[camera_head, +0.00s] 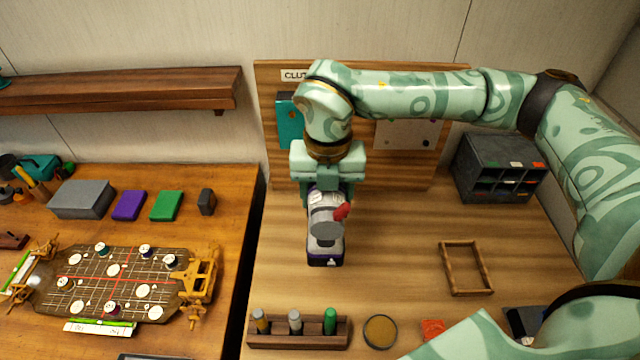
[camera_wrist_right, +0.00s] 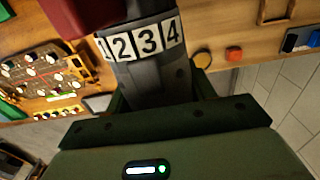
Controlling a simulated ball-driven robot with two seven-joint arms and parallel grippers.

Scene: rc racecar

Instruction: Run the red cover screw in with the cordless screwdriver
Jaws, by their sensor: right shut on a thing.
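My right gripper (camera_head: 328,190) is shut on the cordless screwdriver (camera_head: 326,228), a grey and white body with a red part on its side and a dark end. It is held over the right-hand bench. In the right wrist view the screwdriver (camera_wrist_right: 150,80) shows a collar numbered 1 to 4 between the jaws. The car chassis (camera_head: 75,284) lies on the left-hand bench, with several white discs and orange end parts. It is well left of the screwdriver and also shows in the wrist view (camera_wrist_right: 32,72). I cannot pick out the red cover screw. My left gripper is not in view.
A wooden rack (camera_head: 285,341) with several upright bits, a round dish (camera_head: 380,331), a red block (camera_head: 433,329) and an empty wooden frame (camera_head: 465,268) are on the right bench. A dark drawer box (camera_head: 500,165) stands behind. A gap separates the benches.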

